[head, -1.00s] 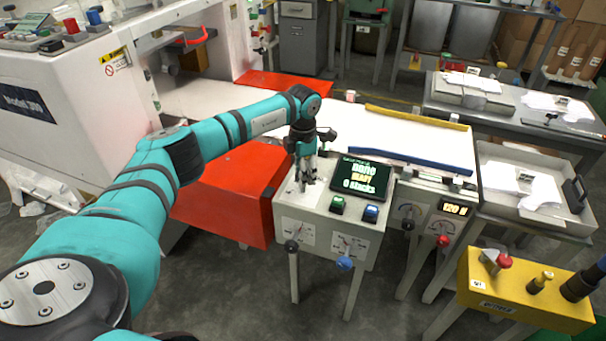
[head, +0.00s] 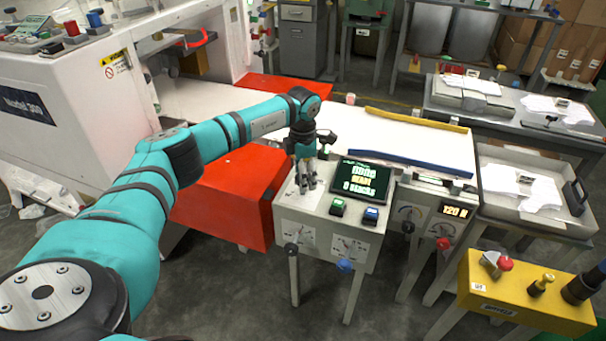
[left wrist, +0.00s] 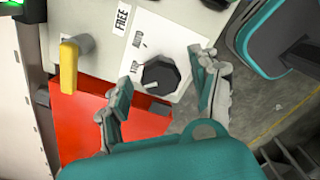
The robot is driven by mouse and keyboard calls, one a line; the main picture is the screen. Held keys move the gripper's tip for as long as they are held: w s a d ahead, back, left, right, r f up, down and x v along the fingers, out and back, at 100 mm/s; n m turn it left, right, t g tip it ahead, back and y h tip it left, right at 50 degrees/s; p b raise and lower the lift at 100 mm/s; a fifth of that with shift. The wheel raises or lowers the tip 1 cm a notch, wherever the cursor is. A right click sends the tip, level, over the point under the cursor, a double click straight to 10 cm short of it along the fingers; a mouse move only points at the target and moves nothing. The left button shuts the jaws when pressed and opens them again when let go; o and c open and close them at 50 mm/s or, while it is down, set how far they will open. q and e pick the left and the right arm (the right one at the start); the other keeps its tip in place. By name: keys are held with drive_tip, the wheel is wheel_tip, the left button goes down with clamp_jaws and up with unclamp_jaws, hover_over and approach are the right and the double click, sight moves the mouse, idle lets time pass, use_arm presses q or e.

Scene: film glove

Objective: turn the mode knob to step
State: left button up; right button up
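A black mode knob (left wrist: 160,75) with a pale pointer mark sits on a white panel (left wrist: 165,32) in the left wrist view. The mark points toward the lower left of that picture. My left gripper (left wrist: 162,73) is open, with one finger on either side of the knob. I cannot tell whether the fingers touch it. In the head view my left gripper (head: 307,184) points down over the left part of the control console (head: 284,208) and hides the knob. My right gripper is not in view.
A yellow handle (left wrist: 68,66) stands on the panel beside a "FREE" label (left wrist: 122,18). The console also bears a green button (head: 338,206), a blue button (head: 371,215) and a tilted screen (head: 361,180). A red box (head: 225,195) stands left of the console.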

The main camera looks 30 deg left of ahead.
use_arm(q)
wheel_tip(320, 180, up, 12)
idle(0.6)
idle(0.4)
